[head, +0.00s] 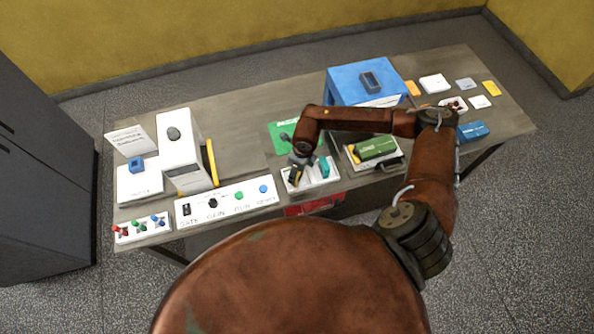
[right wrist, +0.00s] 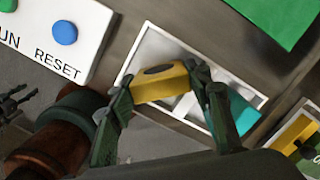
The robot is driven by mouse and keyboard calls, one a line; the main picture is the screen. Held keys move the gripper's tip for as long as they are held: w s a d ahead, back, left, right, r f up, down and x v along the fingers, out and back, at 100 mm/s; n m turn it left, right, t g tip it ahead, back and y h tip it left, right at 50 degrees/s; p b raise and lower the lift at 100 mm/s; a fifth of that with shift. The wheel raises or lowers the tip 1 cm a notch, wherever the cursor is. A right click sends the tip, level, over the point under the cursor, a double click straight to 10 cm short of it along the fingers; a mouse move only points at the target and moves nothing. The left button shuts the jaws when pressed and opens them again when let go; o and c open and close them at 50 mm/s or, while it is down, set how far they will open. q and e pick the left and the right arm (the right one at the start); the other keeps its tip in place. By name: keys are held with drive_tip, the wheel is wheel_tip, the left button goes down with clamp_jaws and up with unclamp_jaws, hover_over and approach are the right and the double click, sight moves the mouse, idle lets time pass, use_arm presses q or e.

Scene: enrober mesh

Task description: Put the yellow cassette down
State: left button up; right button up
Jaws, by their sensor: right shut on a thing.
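The yellow cassette (right wrist: 160,84), with a dark oval on top, is gripped between the two fingers of my right gripper (right wrist: 164,96). In the head view my right gripper (head: 297,168) is over the left part of a white tray (head: 317,184), near the table's front edge. The tray (right wrist: 146,48) also shows beneath the cassette in the right wrist view. I cannot tell whether the cassette touches it. A teal block (right wrist: 239,112) is at the tray's right side. Dark finger-like parts, seemingly my left gripper (right wrist: 16,103), show at the left edge of the right wrist view; their opening is unclear.
A white button panel (head: 226,204) lies left of the tray. A green sheet (head: 284,134) is behind it. To the right is a holder with a green box (head: 376,147). A blue machine (head: 355,82) stands behind. Bare table (head: 240,120) shows at the back left.

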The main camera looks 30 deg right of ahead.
drive_tip(key=shift+f, duration=0.1)
drive_tip(key=o, duration=0.7)
drive_tip(key=shift+f, duration=0.1)
drive_tip(key=o, duration=0.5)
drive_tip(key=shift+r, duration=0.25)
drive_tip(key=r+b, duration=0.1)
drive_tip(key=r, duration=0.7)
drive_tip(key=s+r+b, duration=0.1)
drive_tip(key=r, duration=0.3)
drive_tip(key=shift+s+d+b, duration=0.1)
drive_tip(key=shift+d+b, duration=0.2)
drive_tip(key=shift+d, duration=0.05)
